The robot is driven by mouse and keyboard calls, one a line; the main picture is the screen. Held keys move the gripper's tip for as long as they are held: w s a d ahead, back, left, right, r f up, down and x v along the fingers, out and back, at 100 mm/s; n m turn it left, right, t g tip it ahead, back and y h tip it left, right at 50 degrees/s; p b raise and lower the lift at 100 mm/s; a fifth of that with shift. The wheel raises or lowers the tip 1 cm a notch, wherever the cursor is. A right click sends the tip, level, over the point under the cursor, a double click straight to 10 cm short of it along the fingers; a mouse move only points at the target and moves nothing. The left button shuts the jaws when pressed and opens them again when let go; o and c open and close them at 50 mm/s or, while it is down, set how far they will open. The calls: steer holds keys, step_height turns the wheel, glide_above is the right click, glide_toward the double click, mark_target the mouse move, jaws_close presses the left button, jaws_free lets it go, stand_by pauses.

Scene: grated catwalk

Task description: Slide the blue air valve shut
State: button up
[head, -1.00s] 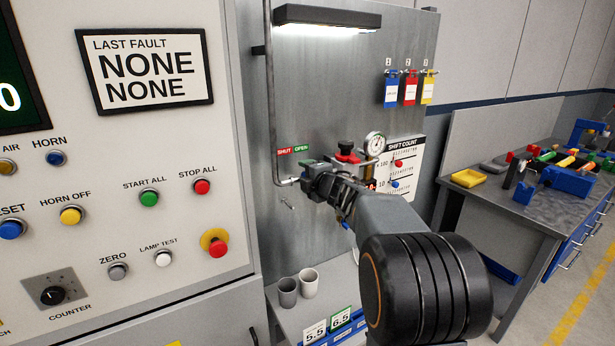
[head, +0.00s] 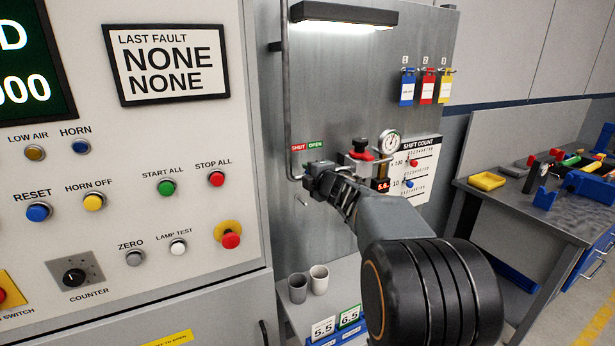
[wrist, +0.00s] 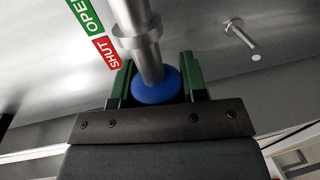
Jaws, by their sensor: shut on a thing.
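The blue air valve (wrist: 157,88) is a round blue part at the end of a metal pipe in the wrist view. My gripper (wrist: 157,80) has its green fingers on both sides of it and is shut on it. In the head view my gripper (head: 314,174) is at the pipe, just below the red SHUT label (head: 298,147) and the green OPEN label (head: 315,145). It hides the valve there. In the wrist view the SHUT label (wrist: 106,52) is the nearer of the two to the blue part; the OPEN label (wrist: 84,15) is farther up.
A red-knobbed fitting (head: 361,148) and a pressure gauge (head: 389,142) stand just right of my gripper. A metal peg (wrist: 240,38) sticks out from the panel. Two cups (head: 319,279) stand below. A button console (head: 135,235) fills the left.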

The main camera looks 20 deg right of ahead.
steer(key=shift+a, duration=0.2)
steer(key=o, duration=0.9)
steer(key=shift+s+d, duration=0.1)
steer(key=shift+s, duration=0.05)
steer(key=s, duration=0.4)
steer(key=s+r, duration=0.1)
steer(key=s, duration=0.4)
steer(key=s+r, duration=0.1)
steer(key=s, duration=0.3)
steer(key=shift+s+d, duration=0.2)
steer(key=shift+d, duration=0.05)
